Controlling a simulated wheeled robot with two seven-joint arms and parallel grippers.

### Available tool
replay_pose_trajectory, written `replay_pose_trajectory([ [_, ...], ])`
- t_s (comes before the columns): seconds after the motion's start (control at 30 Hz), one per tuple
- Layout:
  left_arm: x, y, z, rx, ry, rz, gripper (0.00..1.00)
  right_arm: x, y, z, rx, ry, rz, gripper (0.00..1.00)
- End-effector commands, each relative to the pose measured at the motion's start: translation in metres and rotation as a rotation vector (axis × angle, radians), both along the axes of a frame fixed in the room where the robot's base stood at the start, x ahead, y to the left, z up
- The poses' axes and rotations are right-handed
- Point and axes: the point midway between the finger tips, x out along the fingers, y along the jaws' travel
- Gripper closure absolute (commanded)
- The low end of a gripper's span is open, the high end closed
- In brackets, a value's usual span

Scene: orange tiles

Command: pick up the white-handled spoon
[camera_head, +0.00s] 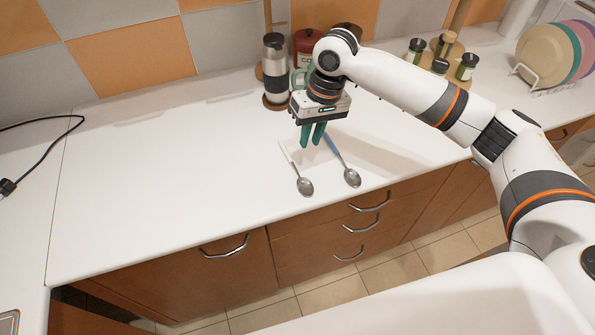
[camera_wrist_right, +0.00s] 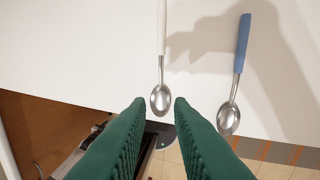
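The white-handled spoon (camera_head: 304,185) lies on the white counter near its front edge, bowl toward the edge and handle pointing back. In the right wrist view its bowl (camera_wrist_right: 160,99) shows between the fingertips, with the pale handle running up. A blue-handled spoon (camera_head: 351,177) lies just to its right and also shows in the right wrist view (camera_wrist_right: 229,118). My right gripper (camera_head: 310,143) has green fingers that point down above the counter, by the handle ends. It is open and empty, with a gap between the fingers (camera_wrist_right: 160,101). My left gripper is not in view.
A steel and black flask (camera_head: 275,72), a red canister (camera_head: 304,46) and several spice jars (camera_head: 467,67) stand at the back. Plates in a rack (camera_head: 546,57) are at the right. The counter left of the spoons (camera_head: 170,180) is clear.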

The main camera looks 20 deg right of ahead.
Motion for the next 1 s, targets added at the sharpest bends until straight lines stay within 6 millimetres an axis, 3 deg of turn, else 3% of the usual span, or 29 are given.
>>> replay_pose_trajectory([
  [0.13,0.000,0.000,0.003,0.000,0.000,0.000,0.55,0.002,-0.003,-0.003,-0.004,0.012,-0.021,0.80],
  [0.4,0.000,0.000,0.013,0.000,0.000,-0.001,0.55,0.001,0.006,-0.047,-0.003,0.011,-0.019,0.80],
  [0.67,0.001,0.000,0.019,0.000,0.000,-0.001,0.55,0.001,0.012,-0.068,-0.003,0.009,-0.017,0.80],
  [1.0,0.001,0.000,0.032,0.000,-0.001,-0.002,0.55,0.001,0.021,-0.110,-0.004,0.008,-0.017,0.80],
])
